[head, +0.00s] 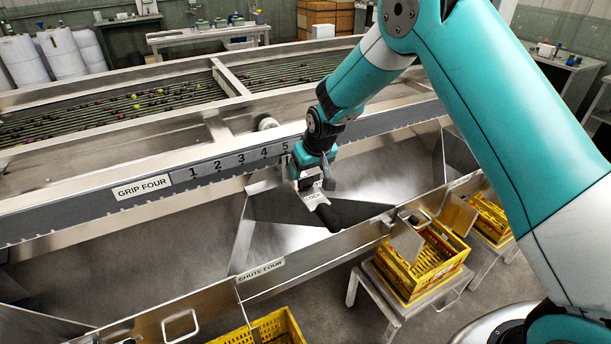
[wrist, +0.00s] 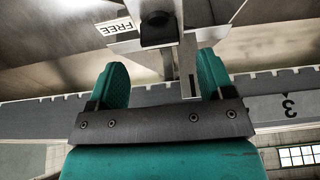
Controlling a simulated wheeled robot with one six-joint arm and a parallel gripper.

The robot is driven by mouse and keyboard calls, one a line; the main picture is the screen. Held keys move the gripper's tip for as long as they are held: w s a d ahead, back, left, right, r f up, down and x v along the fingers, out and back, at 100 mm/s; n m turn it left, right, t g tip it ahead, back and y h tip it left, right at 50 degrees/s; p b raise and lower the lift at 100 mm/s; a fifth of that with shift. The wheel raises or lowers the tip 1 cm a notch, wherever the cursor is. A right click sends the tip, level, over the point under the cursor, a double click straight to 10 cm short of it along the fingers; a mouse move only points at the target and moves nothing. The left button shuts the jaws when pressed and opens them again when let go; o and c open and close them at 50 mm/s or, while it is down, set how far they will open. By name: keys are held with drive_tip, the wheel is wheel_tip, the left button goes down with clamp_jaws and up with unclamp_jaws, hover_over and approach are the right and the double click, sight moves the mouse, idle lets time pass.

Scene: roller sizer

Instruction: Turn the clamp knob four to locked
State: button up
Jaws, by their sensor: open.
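The clamp on the GRIP FOUR rail (head: 143,187) has a pale plate (head: 313,198) with lettering too small to read surely, and a black knob or handle (head: 328,217) below it. In the wrist view the black knob (wrist: 157,32) is ahead of my fingers, beside a plate marked FREE (wrist: 116,27), upside down. A metal bar (wrist: 187,62) runs from it between my fingers, nearer the right one. My gripper (wrist: 160,65) is open, with nothing held. In the head view my gripper (head: 303,172) is at the clamp, its fingertips partly hidden.
A numbered scale (head: 230,163) runs along the rail. The rollers (head: 120,108) carry small fruit behind it. The CHUTE FOUR wall (head: 262,268) and a yellow crate (head: 425,262) on a stand are in front. The chute space left of the clamp is clear.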

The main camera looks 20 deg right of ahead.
sight(306, 177)
drive_tip(key=x, duration=0.5)
drive_tip(key=shift+w+f+p, duration=0.15)
drive_tip(key=shift+f+p, duration=0.25)
drive_tip(key=c, duration=0.9)
